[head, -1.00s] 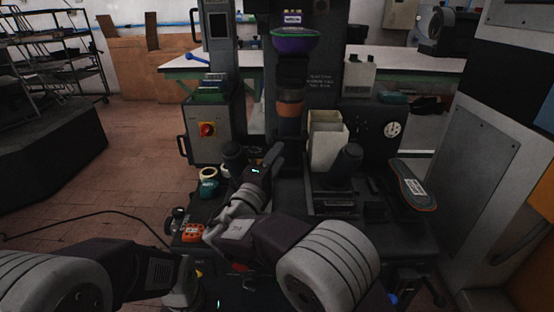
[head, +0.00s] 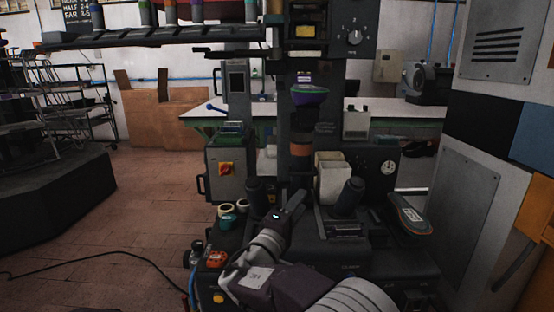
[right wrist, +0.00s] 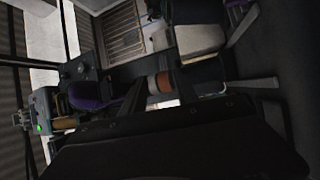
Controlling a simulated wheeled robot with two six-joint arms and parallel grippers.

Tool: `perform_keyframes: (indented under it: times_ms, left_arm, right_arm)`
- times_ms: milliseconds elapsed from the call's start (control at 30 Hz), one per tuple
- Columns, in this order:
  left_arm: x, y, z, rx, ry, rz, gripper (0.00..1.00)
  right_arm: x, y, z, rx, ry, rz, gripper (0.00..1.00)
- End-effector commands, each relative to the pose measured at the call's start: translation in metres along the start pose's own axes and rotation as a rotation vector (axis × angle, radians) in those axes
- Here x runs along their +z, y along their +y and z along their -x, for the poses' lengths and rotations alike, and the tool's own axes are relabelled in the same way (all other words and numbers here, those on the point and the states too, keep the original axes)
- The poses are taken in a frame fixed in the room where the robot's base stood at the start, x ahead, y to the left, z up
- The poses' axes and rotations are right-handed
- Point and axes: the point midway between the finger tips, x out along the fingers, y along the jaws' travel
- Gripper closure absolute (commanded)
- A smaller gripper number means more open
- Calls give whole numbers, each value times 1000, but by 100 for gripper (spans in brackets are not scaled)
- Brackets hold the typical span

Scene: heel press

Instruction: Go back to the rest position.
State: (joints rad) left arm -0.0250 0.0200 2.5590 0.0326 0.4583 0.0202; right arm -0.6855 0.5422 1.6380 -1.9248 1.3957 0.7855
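My right arm comes in from the bottom of the head view. Its dark gripper (head: 290,210) points up and away over the press bed, between two black posts, the left post (head: 255,190) and the right post (head: 349,196). I see no object held in it, but its fingers overlap and their gap cannot be made out. The right wrist view is mostly filled by a dark shape, with the purple bowl-like part (right wrist: 90,97) and the orange-brown band (right wrist: 163,82) beyond it. My left gripper is not in the head view.
The press column carries a purple cup (head: 310,95). A cream bin (head: 332,178) stands at its base. A shoe-shaped piece (head: 408,215) lies at the right, rolls of tape (head: 226,210) and an orange box (head: 215,258) at the left. The floor at left is open, crossed by a cable.

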Motion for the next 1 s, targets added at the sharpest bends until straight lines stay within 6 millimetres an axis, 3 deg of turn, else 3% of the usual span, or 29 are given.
perform_keyframes:
  times_ms: [133, 267, 367, 467, 567, 600, 700, 833, 900, 1000]
  left_arm:
    - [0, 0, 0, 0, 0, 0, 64]
    - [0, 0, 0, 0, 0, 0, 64]
    - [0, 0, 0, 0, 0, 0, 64]
    - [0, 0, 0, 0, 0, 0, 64]
    - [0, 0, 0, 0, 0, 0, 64]
    - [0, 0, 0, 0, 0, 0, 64]
    - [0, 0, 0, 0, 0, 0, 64]
    - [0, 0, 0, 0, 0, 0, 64]
    - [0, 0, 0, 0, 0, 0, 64]
    - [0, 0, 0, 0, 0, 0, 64]
  right_arm:
    - [43, 10, -27, 3, -93, -3, 64]
    - [97, 5, -44, -44, -213, -4, 64]
    - [150, -10, -51, -128, -333, -6, 64]
    - [217, -39, -44, -273, -486, -12, 64]
    - [290, -82, -10, -494, -670, -42, 64]
    - [315, -101, 12, -596, -741, -65, 64]
    - [354, -146, 79, -855, -892, -166, 64]
    - [358, -190, 163, -1142, -1011, -359, 64]
    - [346, -206, 198, -1259, -1042, -472, 64]
    - [322, -223, 234, -1381, -1048, -614, 64]
